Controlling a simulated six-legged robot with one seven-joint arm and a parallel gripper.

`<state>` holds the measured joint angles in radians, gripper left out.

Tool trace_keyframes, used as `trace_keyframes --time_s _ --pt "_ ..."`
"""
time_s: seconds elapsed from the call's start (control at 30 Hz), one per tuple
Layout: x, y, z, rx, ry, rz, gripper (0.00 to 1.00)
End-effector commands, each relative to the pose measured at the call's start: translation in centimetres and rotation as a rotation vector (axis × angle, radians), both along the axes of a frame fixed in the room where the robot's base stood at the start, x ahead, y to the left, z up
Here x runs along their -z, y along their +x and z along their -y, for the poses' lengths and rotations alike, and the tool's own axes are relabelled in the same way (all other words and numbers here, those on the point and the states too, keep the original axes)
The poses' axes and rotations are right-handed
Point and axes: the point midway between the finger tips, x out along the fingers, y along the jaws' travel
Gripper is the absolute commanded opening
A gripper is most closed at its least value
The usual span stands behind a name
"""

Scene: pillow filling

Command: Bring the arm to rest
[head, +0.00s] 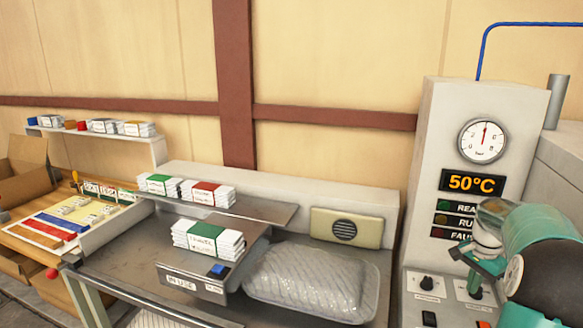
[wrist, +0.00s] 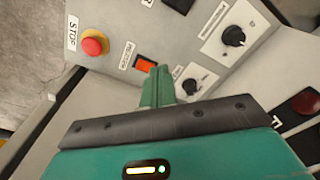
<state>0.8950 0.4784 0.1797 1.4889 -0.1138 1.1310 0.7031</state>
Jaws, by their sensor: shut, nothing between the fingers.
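My gripper (head: 476,262) is at the right of the head view, on the end of my teal arm, in front of the grey control cabinet (head: 440,130). In the wrist view my gripper (wrist: 158,80) has its teal fingers together with nothing between them. The fingertips point at the cabinet's panel, near an orange switch (wrist: 145,63) and a black knob (wrist: 190,86). I cannot tell how far the tips are from the panel. A red stop button (wrist: 95,43) and a larger black knob (wrist: 234,36) are farther up.
The cabinet has a gauge (head: 482,140), a display (head: 472,182) reading 50°C, and lamps. To the left, a clear quilted pillow (head: 312,282) lies on a metal bench, beside stacked labelled packs (head: 207,238). A cardboard box (head: 25,170) stands at the far left.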

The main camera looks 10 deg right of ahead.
Motion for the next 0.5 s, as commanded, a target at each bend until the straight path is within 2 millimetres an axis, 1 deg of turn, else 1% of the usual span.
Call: trace_keyframes --time_s 0.03,0.13,0.23,0.27,0.3,0.37,0.4,0.47,0.5 --pt "-1.9 0.7 -2.9 -0.07 -0.023 0.011 0.0" --pt "-4.5 1.2 -7.8 -0.201 -0.06 0.028 0.0" --pt "-6.7 1.0 -12.7 -0.331 -0.094 0.047 0.0" --pt "-7.3 0.8 -14.1 -0.367 -0.104 0.054 0.0" --pt "-8.1 0.6 -16.0 -0.418 -0.118 0.064 0.0" --pt "-9.1 -0.1 -18.8 -0.492 -0.137 0.079 0.0" --pt "-9.6 -0.6 -20.6 -0.542 -0.149 0.088 0.0" --pt "-10.3 -1.5 -23.1 -0.616 -0.168 0.105 0.0" --pt "-10.8 -2.2 -24.8 -0.666 -0.179 0.116 0.0"
